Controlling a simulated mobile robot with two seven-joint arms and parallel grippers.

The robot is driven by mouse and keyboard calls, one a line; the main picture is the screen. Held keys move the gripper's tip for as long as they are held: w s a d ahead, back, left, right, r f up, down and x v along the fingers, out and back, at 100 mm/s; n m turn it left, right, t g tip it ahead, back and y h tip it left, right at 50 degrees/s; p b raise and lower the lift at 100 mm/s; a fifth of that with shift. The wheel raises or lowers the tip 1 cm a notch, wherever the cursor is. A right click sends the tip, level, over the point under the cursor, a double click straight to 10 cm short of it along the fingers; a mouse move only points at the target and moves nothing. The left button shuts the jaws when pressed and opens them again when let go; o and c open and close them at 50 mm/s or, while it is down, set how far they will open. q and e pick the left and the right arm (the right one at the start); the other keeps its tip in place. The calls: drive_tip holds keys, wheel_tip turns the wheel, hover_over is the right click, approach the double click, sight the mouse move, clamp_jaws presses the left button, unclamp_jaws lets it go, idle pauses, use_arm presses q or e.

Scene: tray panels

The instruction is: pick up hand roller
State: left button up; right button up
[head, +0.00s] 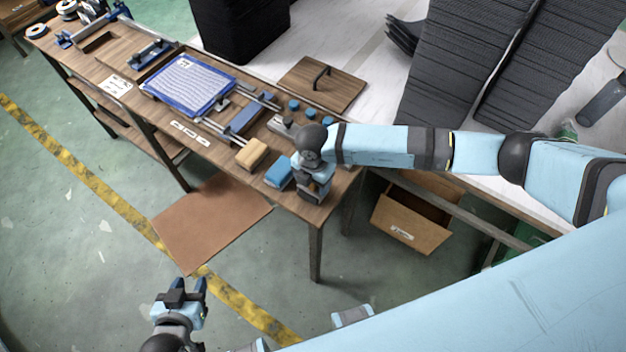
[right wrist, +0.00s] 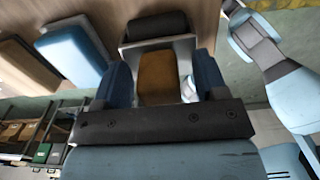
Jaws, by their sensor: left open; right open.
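The hand roller shows in the right wrist view, with a dark roller (right wrist: 157,25), a light metal frame and a brown handle (right wrist: 160,80). My right gripper (head: 315,190) is over the near right corner of the table. In the right wrist view its two blue fingers (right wrist: 161,68) stand apart on either side of the brown handle. I cannot tell whether they touch it. In the head view the gripper and wrist hide the roller. My left gripper (head: 187,287) is open and empty, over the floor in front of the table.
A blue block (head: 280,175) and a tan block (head: 252,153) lie left of my right gripper. Behind are rails, blue knobs (head: 294,104) and a wooden panel with a black handle (head: 322,84). A blue tray with paper (head: 188,84) lies farther left.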

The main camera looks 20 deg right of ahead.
drive_tip(key=c, duration=1.1)
use_arm(q)
drive_tip(key=shift+s+f, duration=0.15)
drive_tip(key=shift+f, duration=0.1)
use_arm(e)
drive_tip(key=shift+c, duration=0.2)
drive_tip(key=shift+r, duration=0.2)
use_arm(q)
drive_tip(key=shift+f+b, duration=0.95)
drive_tip(key=shift+b, duration=0.05)
use_arm(e)
wheel_tip(320, 180, up, 20)
drive_tip(key=shift+f, duration=0.15)
use_arm(q)
drive_tip(key=shift+r, duration=0.1)
use_arm(e)
drive_tip(key=shift+o, duration=1.1)
